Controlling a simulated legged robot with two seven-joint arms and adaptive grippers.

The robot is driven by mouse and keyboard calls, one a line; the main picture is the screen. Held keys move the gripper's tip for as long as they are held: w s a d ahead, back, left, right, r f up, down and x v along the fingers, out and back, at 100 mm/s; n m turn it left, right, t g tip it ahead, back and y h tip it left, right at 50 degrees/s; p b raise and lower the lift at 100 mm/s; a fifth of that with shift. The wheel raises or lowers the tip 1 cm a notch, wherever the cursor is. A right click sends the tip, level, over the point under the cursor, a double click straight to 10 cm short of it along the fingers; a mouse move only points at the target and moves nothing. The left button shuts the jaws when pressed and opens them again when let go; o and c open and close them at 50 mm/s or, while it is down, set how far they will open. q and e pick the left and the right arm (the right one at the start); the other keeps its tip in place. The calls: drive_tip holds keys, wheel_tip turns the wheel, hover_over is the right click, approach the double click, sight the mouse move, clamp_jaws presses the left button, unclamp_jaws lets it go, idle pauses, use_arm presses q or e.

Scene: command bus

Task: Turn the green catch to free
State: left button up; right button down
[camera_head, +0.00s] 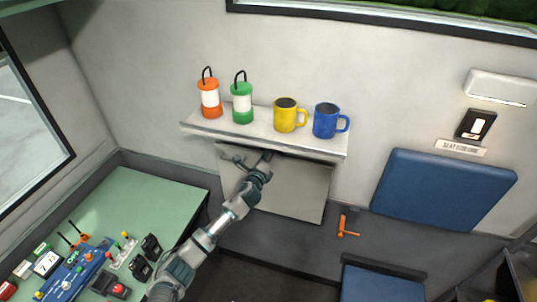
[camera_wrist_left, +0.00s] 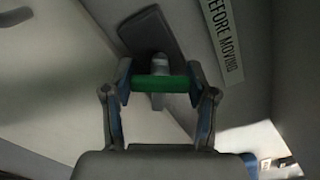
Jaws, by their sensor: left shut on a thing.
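The green catch (camera_wrist_left: 160,84) is a short green bar on a pale stem in front of a dark grey plate (camera_wrist_left: 148,32). It shows in the left wrist view, lying level across that picture. My left gripper (camera_wrist_left: 160,85) is shut on it, with one finger at each end of the bar. In the head view my left gripper (camera_head: 262,165) reaches in just under the wall shelf, in front of a grey panel (camera_head: 300,190). The catch is hidden there behind the gripper. My right gripper is in neither view.
The shelf (camera_head: 190,127) above my gripper carries an orange lantern (camera_head: 209,98), a green lantern (camera_head: 242,102), a yellow mug (camera_head: 287,115) and a blue mug (camera_head: 326,121). A green desk (camera_head: 150,200) with controls stands left. A blue folding seat (camera_head: 440,190) is right.

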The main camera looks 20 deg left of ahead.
use_arm(q)
drive_tip(key=n, duration=0.2)
drive_tip(key=shift+f+n, duration=0.25)
drive_tip(key=shift+n, duration=1.35)
drive_tip(key=shift+f+n, duration=0.1)
drive_tip(key=shift+n, duration=0.3)
drive_tip(key=o, duration=0.9)
drive_tip(key=shift+f, duration=0.1)
drive_tip(key=shift+c, duration=0.2)
drive_tip(key=o, duration=0.3)
drive_tip(key=shift+a, duration=0.1)
drive_tip(key=shift+s+r, duration=0.1)
drive_tip(key=shift+r, duration=0.15)
